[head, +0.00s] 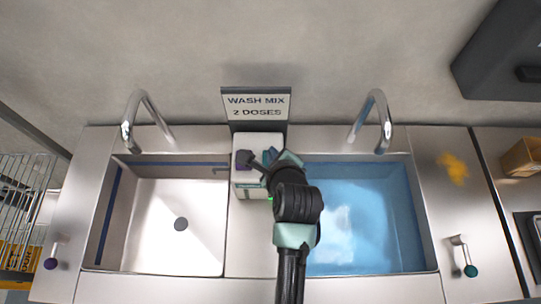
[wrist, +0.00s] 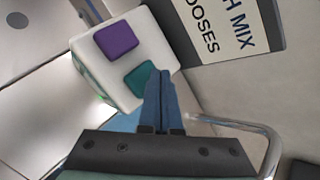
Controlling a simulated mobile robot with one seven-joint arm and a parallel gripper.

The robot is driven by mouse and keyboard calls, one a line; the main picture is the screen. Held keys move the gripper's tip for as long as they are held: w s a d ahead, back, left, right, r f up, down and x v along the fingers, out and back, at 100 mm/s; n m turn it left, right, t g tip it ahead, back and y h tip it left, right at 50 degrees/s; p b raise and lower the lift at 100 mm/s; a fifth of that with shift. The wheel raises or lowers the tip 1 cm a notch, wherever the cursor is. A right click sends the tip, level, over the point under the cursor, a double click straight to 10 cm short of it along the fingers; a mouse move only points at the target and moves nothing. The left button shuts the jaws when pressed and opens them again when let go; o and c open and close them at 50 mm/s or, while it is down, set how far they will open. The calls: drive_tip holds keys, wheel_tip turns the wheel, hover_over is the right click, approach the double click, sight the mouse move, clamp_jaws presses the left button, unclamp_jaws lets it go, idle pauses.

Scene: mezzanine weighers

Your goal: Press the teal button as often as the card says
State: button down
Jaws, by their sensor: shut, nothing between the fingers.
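The card (head: 256,105) stands upright behind the dispenser and reads "WASH MIX 2 DOSES"; part of it shows in the wrist view (wrist: 222,28). A white box-shaped dispenser (head: 243,192) sits between two sinks. In the wrist view its top bears a purple button (wrist: 117,40) and a teal button (wrist: 139,79). My gripper (wrist: 160,75) is shut and empty, its fingertips at the right edge of the teal button; I cannot tell whether they touch it. In the head view my arm partly covers the dispenser's right side.
The left sink (head: 160,215) is empty, with a drain. The right sink (head: 370,215) holds blue water. Curved taps stand behind each, the left one (head: 130,125) and the right one (head: 385,125). A yellow spill (head: 453,167) lies on the right counter.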

drive_tip(key=shift+f, duration=0.1)
idle(0.7)
drive_tip(key=shift+f, duration=0.35)
drive_tip(key=shift+f+b, duration=0.3)
drive_tip(key=shift+f, duration=0.35)
idle(0.6)
idle(0.4)
drive_tip(key=shift+r+p, duration=1.05)
drive_tip(key=shift+p, duration=0.1)
wheel_tip(320, 180, up, 5)
drive_tip(key=p, duration=0.5)
drive_tip(key=shift+r, duration=0.1)
